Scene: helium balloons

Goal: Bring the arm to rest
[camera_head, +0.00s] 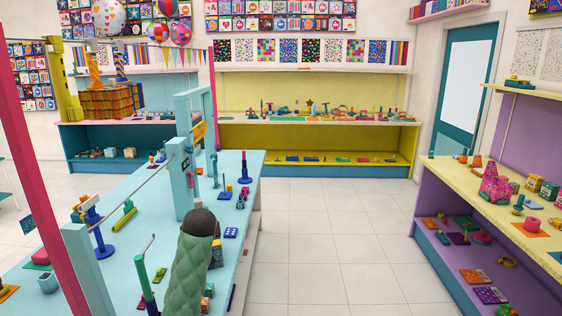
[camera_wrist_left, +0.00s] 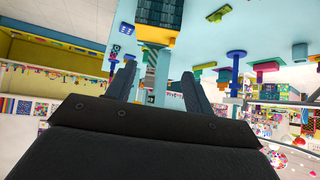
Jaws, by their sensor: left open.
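My left gripper (camera_wrist_left: 158,69) shows in the left wrist view as two dark fingers standing apart, with a wide dark body below them. No held object shows between the fingers; a pale teal post (camera_wrist_left: 150,78) and the bench stand behind the gap. The wrist view is upside down, with bench items hanging from the top. In the head view I cannot make out the left gripper's fingers. A green quilted shape (camera_head: 187,268) with a dark rounded end rises from the bottom over the bench there. My right gripper is in neither view.
The pale blue bench (camera_head: 150,215) carries a teal post (camera_head: 181,180), a dark blue stand (camera_head: 245,168), a blue die (camera_head: 231,232) and other small items. A yellow shelf (camera_head: 310,120) stands at the back. A purple shelf (camera_head: 455,232) stands right. The tiled floor (camera_head: 340,230) between is clear.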

